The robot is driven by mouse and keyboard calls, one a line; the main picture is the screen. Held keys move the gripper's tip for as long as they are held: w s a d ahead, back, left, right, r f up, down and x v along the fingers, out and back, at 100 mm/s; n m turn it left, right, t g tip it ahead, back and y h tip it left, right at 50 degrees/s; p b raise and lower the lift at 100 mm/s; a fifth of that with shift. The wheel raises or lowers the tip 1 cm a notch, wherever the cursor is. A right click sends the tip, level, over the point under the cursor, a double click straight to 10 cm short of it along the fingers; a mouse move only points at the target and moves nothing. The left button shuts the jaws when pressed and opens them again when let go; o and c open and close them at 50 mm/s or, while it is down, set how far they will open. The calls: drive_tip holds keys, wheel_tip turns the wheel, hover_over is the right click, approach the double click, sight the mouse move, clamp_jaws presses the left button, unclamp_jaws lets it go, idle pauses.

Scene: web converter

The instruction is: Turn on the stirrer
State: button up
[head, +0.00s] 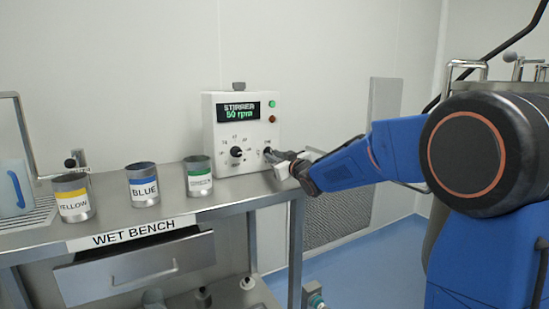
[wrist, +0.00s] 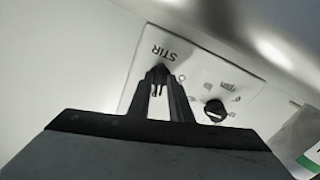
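The stirrer control box (head: 240,125) stands at the right end of the wet bench. Its display (head: 238,111) is lit and reads "STIRRER 50 rpm". A round black knob (head: 237,153) sits on its lower front; it also shows in the wrist view (wrist: 215,110). My gripper (head: 272,157) is at the lower right of the box front. In the wrist view my gripper (wrist: 160,72) has its fingertips close together just below the "STIR" label (wrist: 164,52). The fingers hide the switch there, so I cannot tell if they touch or hold it.
Cans labelled yellow (head: 73,200), blue (head: 143,187) and green (head: 198,178) stand left of the box. A blue-handled jug (head: 15,190) is at the far left.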

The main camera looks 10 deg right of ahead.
clamp_jaws()
drive_tip(key=shift+m, duration=1.6)
drive_tip(key=shift+o, duration=2.2)
unclamp_jaws()
drive_tip(key=v, duration=1.7)
drive_tip(key=shift+s, duration=0.2)
